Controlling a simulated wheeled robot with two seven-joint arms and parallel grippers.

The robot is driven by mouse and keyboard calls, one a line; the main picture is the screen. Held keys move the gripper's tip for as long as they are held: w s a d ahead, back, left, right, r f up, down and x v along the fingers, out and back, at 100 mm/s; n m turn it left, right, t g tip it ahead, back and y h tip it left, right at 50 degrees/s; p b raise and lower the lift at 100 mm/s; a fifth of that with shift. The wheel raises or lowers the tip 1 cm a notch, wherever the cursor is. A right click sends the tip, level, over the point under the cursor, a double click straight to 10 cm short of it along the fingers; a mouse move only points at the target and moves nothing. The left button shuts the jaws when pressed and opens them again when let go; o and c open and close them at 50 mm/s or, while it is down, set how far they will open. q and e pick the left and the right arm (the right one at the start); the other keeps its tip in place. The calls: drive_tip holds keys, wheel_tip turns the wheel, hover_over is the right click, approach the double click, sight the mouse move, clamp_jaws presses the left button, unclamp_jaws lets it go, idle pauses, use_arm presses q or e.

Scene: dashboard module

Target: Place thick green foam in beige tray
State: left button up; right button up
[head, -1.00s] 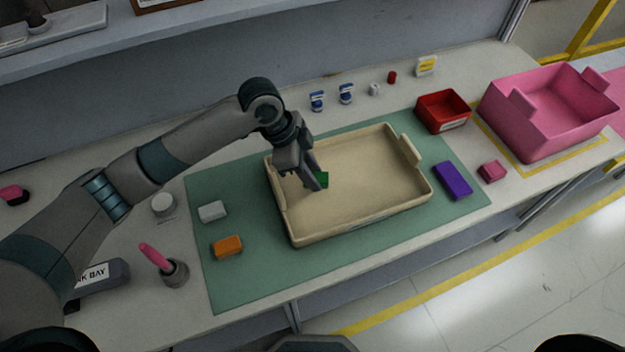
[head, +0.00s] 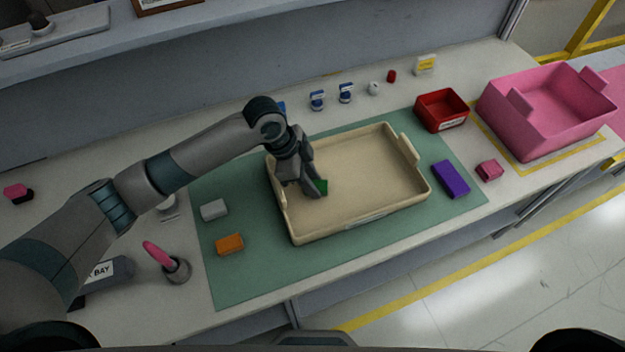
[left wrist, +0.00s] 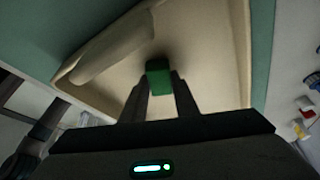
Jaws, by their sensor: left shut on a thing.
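The beige tray (head: 375,170) lies on the green mat in the middle of the table, with raised walls and a handle at each end. My left gripper (head: 318,190) is inside the tray's outline, over its left half, pointing down. It is shut on the green foam (head: 322,187), mostly hidden by the fingers in the head view. In the left wrist view the green foam (left wrist: 158,76) sits between the two fingertips, with the tray floor (left wrist: 207,60) behind it. I cannot tell whether the foam touches the tray floor. My right gripper is not in view.
On the green mat (head: 255,279) lie a grey block (head: 214,209) and an orange block (head: 229,244) left of the tray, and a purple block (head: 450,179) right of it. A red bin (head: 442,110) and a pink crate (head: 530,130) stand further right. The tray holds nothing else visible.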

use_arm(q)
drive_tip(key=o, duration=1)
drive_tip(key=shift+f, duration=0.1)
drive_tip(key=shift+a+r, duration=0.15)
drive_tip(key=shift+r, duration=0.3)
drive_tip(key=b+v, duration=0.2)
drive_tip(key=v, duration=0.9)
drive_tip(key=shift+a+r+b, duration=0.1)
drive_tip(key=shift+r+b, duration=0.1)
drive_tip(key=shift+b, duration=0.15)
